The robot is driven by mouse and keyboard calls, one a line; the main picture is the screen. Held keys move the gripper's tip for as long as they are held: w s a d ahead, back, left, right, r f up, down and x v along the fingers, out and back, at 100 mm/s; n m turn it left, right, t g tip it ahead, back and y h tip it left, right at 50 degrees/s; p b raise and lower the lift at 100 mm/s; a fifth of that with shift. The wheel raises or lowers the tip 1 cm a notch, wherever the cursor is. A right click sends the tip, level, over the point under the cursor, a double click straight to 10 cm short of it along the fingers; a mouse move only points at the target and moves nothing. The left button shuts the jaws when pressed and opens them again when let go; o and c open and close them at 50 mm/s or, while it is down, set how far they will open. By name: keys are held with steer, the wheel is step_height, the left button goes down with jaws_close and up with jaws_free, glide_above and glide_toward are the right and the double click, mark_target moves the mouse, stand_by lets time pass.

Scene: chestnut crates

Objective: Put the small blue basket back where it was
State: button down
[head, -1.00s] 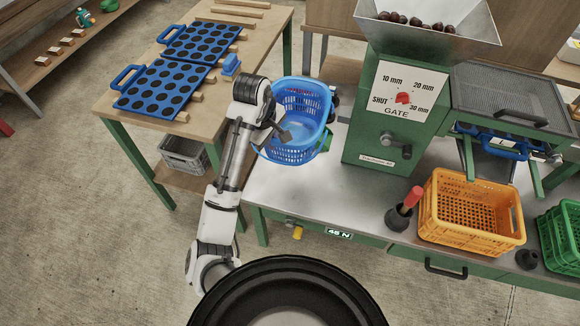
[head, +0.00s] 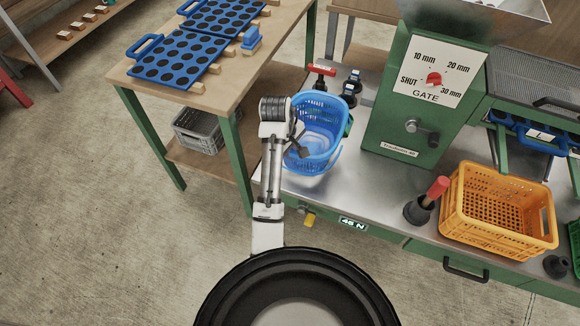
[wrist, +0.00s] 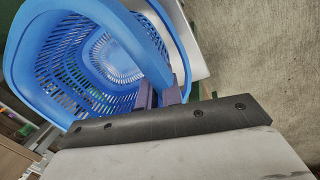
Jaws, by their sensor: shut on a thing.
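The small blue basket (head: 322,110) is at the left end of the metal bench (head: 345,200) in the head view. My gripper (head: 297,143) is at its near left side, with my arm partly in front of it. In the wrist view the basket (wrist: 60,55) fills the upper left and looks empty. My gripper (wrist: 160,97) is shut on its rim there. I cannot tell whether the basket's base touches the bench.
The green gate machine (head: 405,110) stands right of the basket. A red-handled tool (head: 430,195) and an orange crate (head: 465,225) are farther right. Dark items (head: 352,85) stand just behind the basket. A wooden table (head: 215,80) with blue trays (head: 175,60) is at left.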

steer(key=shift+s+a+x, duration=0.15)
steer(key=shift+x, duration=0.65)
steer(key=shift+s+a+x, duration=0.1)
steer(key=shift+s+x, duration=0.05)
steer(key=shift+x, duration=0.65)
steer(key=shift+s+a+x, duration=0.1)
steer(key=shift+a+x, duration=0.05)
steer(key=shift+x, duration=0.7)
steer(key=shift+f, duration=0.1)
steer(key=c, duration=1.6)
jaws_free()
steer(key=shift+f, duration=0.1)
steer(key=shift+o, duration=0.2)
steer(key=p+v, duration=0.5)
steer(key=v, duration=0.7)
steer(key=shift+p, duration=0.3)
steer(key=shift+d, duration=0.1)
